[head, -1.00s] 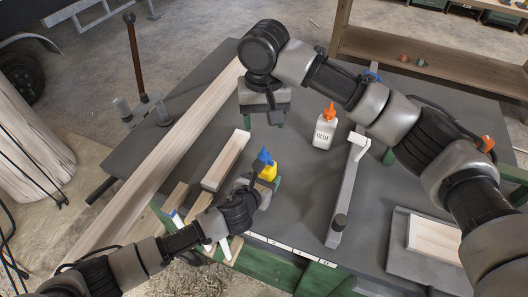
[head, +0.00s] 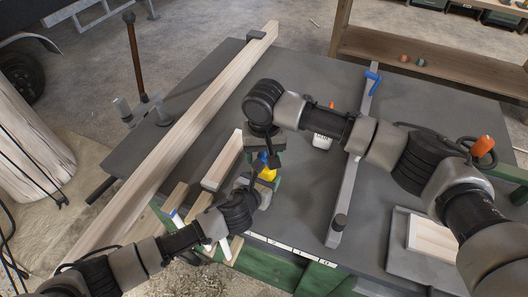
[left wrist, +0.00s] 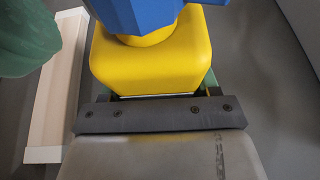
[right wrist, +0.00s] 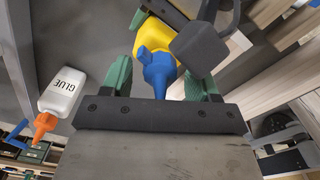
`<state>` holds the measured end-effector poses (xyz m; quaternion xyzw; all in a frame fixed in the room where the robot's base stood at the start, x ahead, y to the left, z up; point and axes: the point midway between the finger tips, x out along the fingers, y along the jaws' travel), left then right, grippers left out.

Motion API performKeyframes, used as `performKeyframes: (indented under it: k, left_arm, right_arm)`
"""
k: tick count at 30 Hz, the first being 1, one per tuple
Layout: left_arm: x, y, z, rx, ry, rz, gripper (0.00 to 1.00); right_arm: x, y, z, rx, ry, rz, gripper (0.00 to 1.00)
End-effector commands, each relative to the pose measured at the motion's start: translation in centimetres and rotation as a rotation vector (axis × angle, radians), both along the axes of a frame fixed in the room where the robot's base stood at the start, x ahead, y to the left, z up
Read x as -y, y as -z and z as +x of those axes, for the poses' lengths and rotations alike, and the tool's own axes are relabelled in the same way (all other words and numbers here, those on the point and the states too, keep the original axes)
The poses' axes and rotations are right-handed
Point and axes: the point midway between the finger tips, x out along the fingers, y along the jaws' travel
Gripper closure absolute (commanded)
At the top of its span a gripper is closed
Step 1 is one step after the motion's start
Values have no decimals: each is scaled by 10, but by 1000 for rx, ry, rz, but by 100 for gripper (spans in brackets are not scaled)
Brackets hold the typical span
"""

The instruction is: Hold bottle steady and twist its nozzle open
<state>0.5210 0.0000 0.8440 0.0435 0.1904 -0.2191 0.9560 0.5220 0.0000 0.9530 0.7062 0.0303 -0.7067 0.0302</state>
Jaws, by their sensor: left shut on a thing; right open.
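The yellow bottle (head: 267,175) stands near the front edge of the dark workbench (head: 290,215). It fills the middle of the left wrist view (left wrist: 150,65), with its blue nozzle (left wrist: 140,14) on top. My left gripper (head: 264,187) is shut on the bottle's body from the front. My right gripper (head: 265,155) is open just above the bottle and hides much of the nozzle in the head view. In the right wrist view its green fingers stand apart on either side of the blue nozzle (right wrist: 158,72), with gaps visible; I cannot tell any contact.
A white glue bottle (right wrist: 62,92) with an orange tip stands behind, partly hidden by my right arm in the head view. A bar clamp (head: 350,180) lies to the right. A long wooden board (head: 190,115) and a shorter block (head: 222,160) lie to the left.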

Motion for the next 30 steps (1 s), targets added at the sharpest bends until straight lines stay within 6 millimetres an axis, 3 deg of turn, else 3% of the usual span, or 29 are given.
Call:
performKeyframes:
  k: [2, 12, 30]
  left_arm:
    - [0, -1, 0, 2, 1, -1, 73]
    - [0, -1, 0, 2, 1, -1, 73]
    - [0, -1, 1, 2, 0, -1, 73]
  right_arm:
    - [0, 0, 0, 0, 0, 0, 40]
    - [0, -1, 0, 0, -1, 0, 88]
    - [0, -1, 0, 0, -1, 1, 89]
